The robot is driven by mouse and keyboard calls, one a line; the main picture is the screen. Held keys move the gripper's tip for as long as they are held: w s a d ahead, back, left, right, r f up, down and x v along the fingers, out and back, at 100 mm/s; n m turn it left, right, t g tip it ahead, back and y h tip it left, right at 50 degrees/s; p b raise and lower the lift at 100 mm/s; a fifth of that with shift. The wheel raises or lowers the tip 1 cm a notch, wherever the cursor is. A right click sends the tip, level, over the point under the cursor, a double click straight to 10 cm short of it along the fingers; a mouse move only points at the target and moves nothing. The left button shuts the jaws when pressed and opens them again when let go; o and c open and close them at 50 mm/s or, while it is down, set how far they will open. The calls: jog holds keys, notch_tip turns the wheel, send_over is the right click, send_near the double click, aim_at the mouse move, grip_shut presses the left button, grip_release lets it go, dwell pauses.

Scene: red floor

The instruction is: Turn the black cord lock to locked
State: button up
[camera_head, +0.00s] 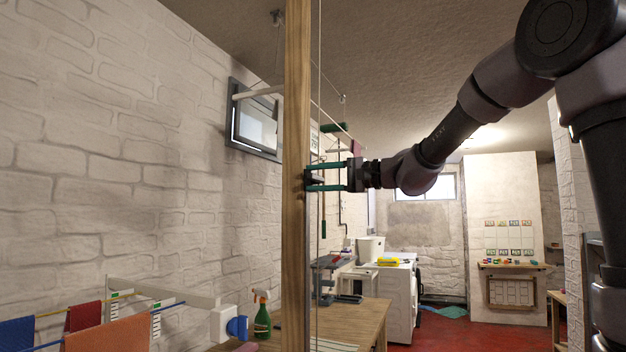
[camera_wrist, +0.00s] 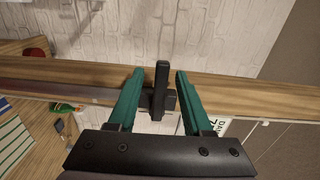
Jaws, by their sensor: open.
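The black cord lock (camera_head: 311,181) is mounted on the side of the upright wooden post (camera_head: 297,80). In the wrist view, the lock (camera_wrist: 161,88) shows as a long black bar with a small dark block at its side. My gripper (camera_head: 312,177) has green fingers that reach to the post from the right. In the wrist view, my gripper (camera_wrist: 160,74) is open, with one finger on each side of the black bar. A gap shows between each finger and the bar. In the head view, the fingers partly hide the lock. A thin cord (camera_head: 319,100) runs vertically beside the post.
A wooden table (camera_head: 370,318) with a green spray bottle (camera_head: 262,318) stands below. A drying rack with towels (camera_head: 110,335) is at the lower left. A white brick wall (camera_head: 120,150) runs along the left. A white appliance (camera_head: 398,300) stands farther back; red floor shows at right.

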jog(key=v, duration=0.9)
jog(key=shift+d, duration=0.2)
jog(key=shift+s, duration=0.1)
jog(key=s+d+f+t+h, duration=0.1)
jog(key=s+d+f+h, duration=1.4)
jog(key=s+d+f, duration=0.3)
notch_tip(320, 180, down, 2)
jog(key=shift+s+d+f, duration=0.1)
jog(key=shift+s+d, duration=0.2)
jog(key=shift+a, duration=0.15)
